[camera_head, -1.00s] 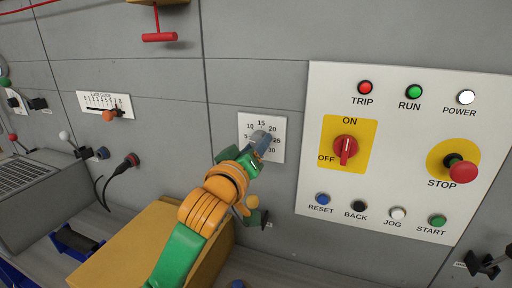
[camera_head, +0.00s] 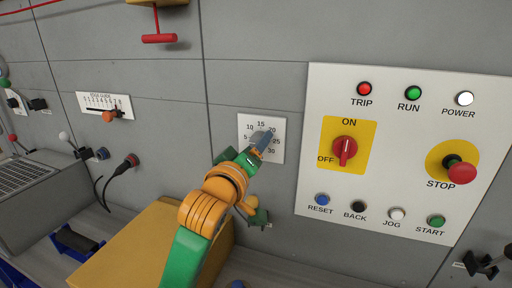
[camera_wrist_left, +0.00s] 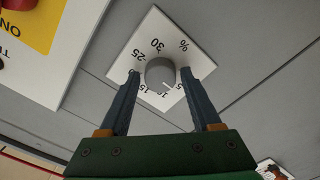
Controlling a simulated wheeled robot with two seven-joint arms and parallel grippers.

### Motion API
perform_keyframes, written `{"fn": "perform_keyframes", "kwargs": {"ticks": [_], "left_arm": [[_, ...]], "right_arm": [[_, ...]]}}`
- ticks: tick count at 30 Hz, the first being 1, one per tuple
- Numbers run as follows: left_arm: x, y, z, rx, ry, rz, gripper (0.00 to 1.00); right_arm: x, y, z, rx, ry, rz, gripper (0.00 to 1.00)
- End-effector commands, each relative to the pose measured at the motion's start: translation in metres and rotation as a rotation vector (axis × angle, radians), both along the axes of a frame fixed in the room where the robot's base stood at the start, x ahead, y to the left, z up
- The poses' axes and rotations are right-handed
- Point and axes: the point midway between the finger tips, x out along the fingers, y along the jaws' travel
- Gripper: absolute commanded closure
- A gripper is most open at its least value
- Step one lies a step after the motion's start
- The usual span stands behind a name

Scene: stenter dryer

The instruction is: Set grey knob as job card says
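The grey knob (camera_wrist_left: 160,72) sits on a white dial plate (camera_wrist_left: 199,62) marked up to 30 with a % sign. In the left wrist view its white mark points to the lower right, near the 10. My left gripper (camera_wrist_left: 160,74) is open, with one finger on each side of the knob and a small gap on both sides. In the head view my left gripper (camera_head: 264,138) covers the knob, and the plate (camera_head: 277,126) shows around it. The 20 is partly hidden by a finger in the wrist view. My right gripper is out of view. No readable job card shows.
A white panel (camera_head: 396,103) with a red ON/OFF switch (camera_head: 344,150), a red STOP button (camera_head: 461,172) and several small buttons is right of the dial. A yellow box (camera_head: 150,243) stands below. A sliding scale (camera_head: 97,104) is at left.

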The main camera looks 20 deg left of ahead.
Motion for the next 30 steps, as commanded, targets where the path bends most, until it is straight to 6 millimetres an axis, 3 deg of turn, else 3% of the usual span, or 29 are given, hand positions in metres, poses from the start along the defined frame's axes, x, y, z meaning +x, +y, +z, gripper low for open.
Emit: {"fn": "perform_keyframes", "kwargs": {"ticks": [10,21,30], "left_arm": [[-0.002,0.0,-0.001,0.0,0.001,-0.001,0.21],[-0.067,0.002,-0.001,-0.001,-0.001,-0.001,0.21],[-0.071,0.002,0.0,0.0,0.001,-0.001,0.21]], "right_arm": [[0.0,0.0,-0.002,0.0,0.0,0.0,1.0],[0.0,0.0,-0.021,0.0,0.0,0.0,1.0],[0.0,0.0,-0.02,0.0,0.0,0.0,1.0]]}}
